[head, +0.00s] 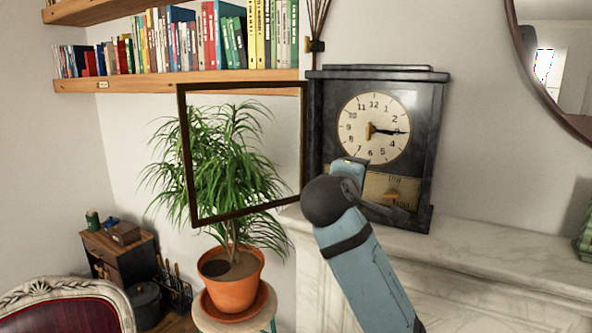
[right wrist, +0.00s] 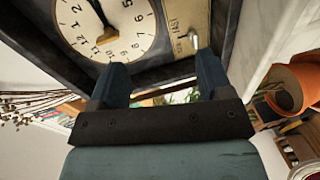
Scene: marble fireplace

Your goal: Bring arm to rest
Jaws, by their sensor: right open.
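My right arm reaches up from the bottom of the head view, with its blue wrist in front of the lower left of a dark mantel clock (head: 422,150). In the right wrist view my right gripper (right wrist: 162,72) is open, with nothing between its fingers. The clock's pale dial (right wrist: 140,22) and brass lower panel (right wrist: 172,22) show just beyond the fingers. The clock's framed glass door (head: 186,160) stands swung open to the left, beside my wrist. Whether the fingers touch the clock cannot be told. My left gripper is not in view.
The clock stands on a marble mantel (head: 490,250), mostly clear to its right. A round mirror (head: 515,40) hangs at right. A potted plant (head: 232,285) stands behind the door on a stool. Wooden shelves (head: 180,80) hold books. A red chair (head: 60,310) is at lower left.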

